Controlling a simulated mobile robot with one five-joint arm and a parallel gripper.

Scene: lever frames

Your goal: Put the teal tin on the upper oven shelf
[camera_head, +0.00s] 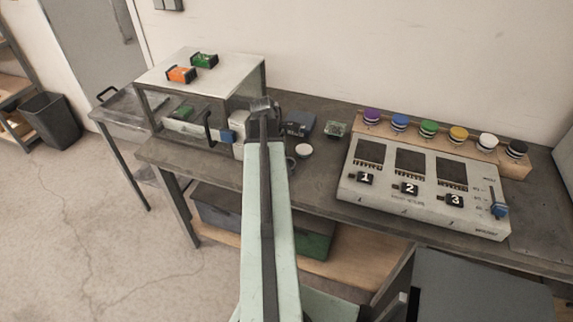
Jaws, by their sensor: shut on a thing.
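My gripper (262,104) is at the far end of my pale green arm, beside the right side of the oven. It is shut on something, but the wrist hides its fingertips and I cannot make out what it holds. The oven (250,82) is a metal box with a pale top at the left end of the bench. A small green thing (183,113) shows inside the oven, and I cannot tell which shelf it is on. A black handle (209,130) shows at the oven's front. I cannot pick out the teal tin with certainty.
An orange block (181,74) and a green block (204,60) lie on the oven's top. A blue-grey box (299,123) and a white round lid (304,150) lie right of my gripper. A control panel (420,209) and a rack of coloured knobs (443,142) fill the bench's right side.

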